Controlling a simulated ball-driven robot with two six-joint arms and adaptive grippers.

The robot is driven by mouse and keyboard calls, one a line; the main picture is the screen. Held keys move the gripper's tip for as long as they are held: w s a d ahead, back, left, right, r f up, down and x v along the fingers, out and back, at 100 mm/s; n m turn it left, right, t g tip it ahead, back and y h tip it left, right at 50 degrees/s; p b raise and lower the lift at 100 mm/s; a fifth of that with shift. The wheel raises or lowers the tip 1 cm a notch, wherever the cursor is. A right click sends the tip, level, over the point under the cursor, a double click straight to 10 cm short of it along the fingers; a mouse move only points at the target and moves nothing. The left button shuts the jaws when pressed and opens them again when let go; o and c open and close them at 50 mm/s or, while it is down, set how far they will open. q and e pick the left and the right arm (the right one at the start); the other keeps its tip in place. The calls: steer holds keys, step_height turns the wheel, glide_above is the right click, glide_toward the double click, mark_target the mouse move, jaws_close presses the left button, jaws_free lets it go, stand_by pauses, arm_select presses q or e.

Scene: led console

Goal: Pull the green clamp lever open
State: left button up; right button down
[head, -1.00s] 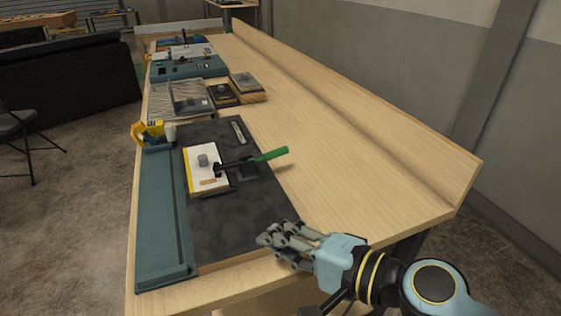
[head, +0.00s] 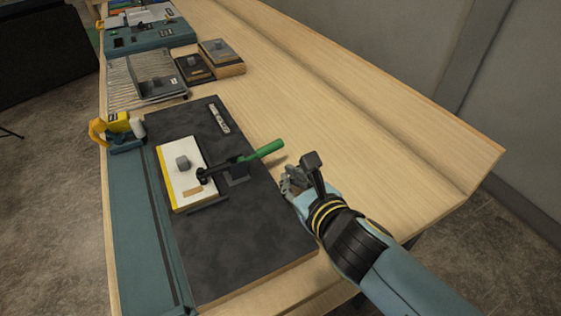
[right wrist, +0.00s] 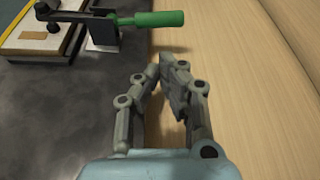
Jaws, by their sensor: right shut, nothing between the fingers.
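The green clamp lever (head: 263,150) sticks out to the right from a black toggle clamp (head: 222,168) on a dark board (head: 230,255). The clamp's arm reaches left over a white plate with a yellow edge (head: 170,170). In the right wrist view the green lever (right wrist: 160,19) lies level near the top. My right gripper (head: 286,182) is shut and empty, a little below and right of the lever's end, apart from it. In the right wrist view its fingertips (right wrist: 167,62) meet below the lever. My left gripper is out of view.
A teal rail (head: 135,225) runs along the board's left side, with a yellow device (head: 112,126) at its far end. A wire rack with a grey tray (head: 150,85), small blocks (head: 221,55) and a teal console (head: 150,37) stand farther back. The wooden tabletop (head: 340,120) right of the lever is clear.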

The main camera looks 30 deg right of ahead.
mark_target(264, 152)
steer(key=b+x, duration=0.1)
steer(key=x, duration=0.3)
steer(key=shift+w+d+f, duration=0.1)
steer(key=shift+w, duration=0.3)
steer(key=x, duration=0.3)
steer(key=shift+w+b, duration=0.15)
steer(key=shift+b, duration=0.25)
steer(key=shift+w, duration=0.3)
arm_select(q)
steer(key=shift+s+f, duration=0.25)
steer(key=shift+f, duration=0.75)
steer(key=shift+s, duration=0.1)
